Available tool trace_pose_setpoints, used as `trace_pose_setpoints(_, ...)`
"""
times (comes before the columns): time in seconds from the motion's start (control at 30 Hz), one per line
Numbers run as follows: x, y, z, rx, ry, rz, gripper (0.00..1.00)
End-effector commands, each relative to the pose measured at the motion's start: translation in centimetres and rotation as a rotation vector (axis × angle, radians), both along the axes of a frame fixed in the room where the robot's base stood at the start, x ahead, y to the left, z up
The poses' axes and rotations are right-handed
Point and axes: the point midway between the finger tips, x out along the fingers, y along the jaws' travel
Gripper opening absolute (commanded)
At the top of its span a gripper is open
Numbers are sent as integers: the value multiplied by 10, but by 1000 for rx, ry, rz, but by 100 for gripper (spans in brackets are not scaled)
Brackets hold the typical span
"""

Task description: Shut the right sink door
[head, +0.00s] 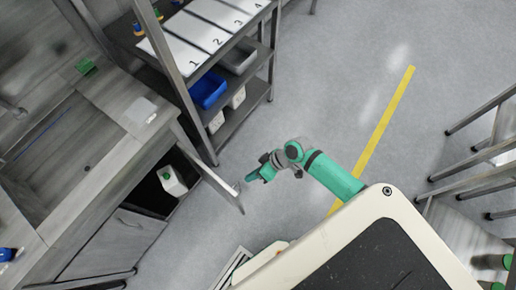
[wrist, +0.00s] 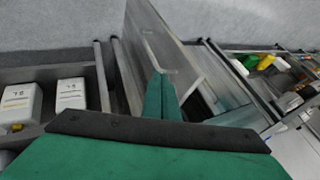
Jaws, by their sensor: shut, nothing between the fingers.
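The sink unit (head: 150,150) stands at the left of the head view. Its right door (head: 212,178) is swung wide open, sticking out from the cabinet. The left door (head: 118,243) looks shut. A white jug with a green cap (head: 172,181) shows in the open cabinet. My gripper (head: 250,176) is beside the open door's outer part, on its right side. In the wrist view, my gripper's green fingers (wrist: 160,82) are together and empty, in front of a grey panel (wrist: 165,45) that looks like the door. I cannot tell whether they touch it.
White containers (wrist: 70,95) show at left in the wrist view. Tables (head: 480,180) stand at the right. The floor (head: 330,80) with a yellow line (head: 385,120) is clear between.

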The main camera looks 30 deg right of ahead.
Motion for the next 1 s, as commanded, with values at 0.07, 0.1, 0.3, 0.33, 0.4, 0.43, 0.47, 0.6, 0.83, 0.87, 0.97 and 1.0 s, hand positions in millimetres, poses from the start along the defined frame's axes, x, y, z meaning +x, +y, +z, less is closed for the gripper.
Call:
trace_pose_setpoints(0.07, 4, 10, -12, 2, 2, 3, 0)
trace_pose_setpoints(0.1, 5, 13, -18, 0, 2, 4, 0)
trace_pose_setpoints(0.3, 0, 38, -23, 0, -1, 3, 0)
trace_pose_setpoints(0.33, 0, 41, -23, -1, 0, 2, 0)
trace_pose_setpoints(0.4, -2, 47, -23, -1, -1, 3, 0)
trace_pose_setpoints(0.43, -2, 49, -23, -2, -1, 2, 0)
trace_pose_setpoints(0.47, -3, 51, -23, -2, 0, 1, 0)
trace_pose_setpoints(0.6, -4, 54, -23, -1, -1, -2, 0)
trace_pose_setpoints(0.83, -5, 51, -23, -1, -1, -9, 0)
trace_pose_setpoints(0.87, -3, 56, -22, 0, -1, 0, 0)
trace_pose_setpoints(0.97, -5, 52, -23, -1, -1, -11, 0)
trace_pose_setpoints(1.0, -5, 53, -23, -1, -1, -14, 0)
